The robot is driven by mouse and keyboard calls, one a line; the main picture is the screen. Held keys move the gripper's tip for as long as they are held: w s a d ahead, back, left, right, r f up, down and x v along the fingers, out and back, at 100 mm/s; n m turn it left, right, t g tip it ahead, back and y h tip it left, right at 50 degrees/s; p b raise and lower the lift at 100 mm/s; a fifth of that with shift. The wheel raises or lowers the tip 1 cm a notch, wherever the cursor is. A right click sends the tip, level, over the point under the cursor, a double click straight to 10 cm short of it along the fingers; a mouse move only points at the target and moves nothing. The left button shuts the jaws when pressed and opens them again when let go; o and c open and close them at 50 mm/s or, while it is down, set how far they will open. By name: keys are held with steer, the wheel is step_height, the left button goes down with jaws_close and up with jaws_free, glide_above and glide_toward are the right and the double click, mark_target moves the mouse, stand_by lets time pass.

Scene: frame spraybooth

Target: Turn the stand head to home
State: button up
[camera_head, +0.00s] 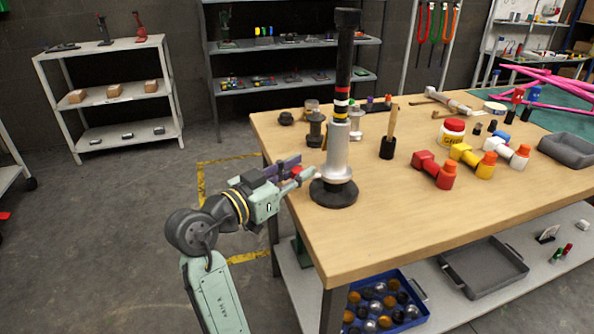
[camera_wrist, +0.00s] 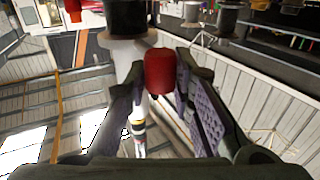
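The stand (camera_head: 337,155) rises upright from a round black base (camera_head: 334,194) near the table's left edge. Its silver lower post carries white, red and yellow bands, then a black tube with a black cap (camera_head: 348,17). My gripper (camera_head: 296,176) is at the left of the silver post, low above the base. A red knob (camera_head: 297,172) shows between its fingers. In the wrist view the red knob (camera_wrist: 160,72) is between the two open fingers (camera_wrist: 163,105), with the post behind it. I cannot tell whether either finger touches the knob. The knob's attachment is hidden.
The wooden table (camera_head: 400,235) holds dark fittings and a handled tool (camera_head: 388,143) behind the stand. Red, yellow and white spray parts (camera_head: 434,168), a glue jar (camera_head: 452,132) and a grey tray (camera_head: 567,150) lie to the right. The table's front middle is clear.

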jaws_close()
stand_by(0.3)
steer(key=shift+w+g, duration=0.1)
steer(key=shift+g, duration=0.2)
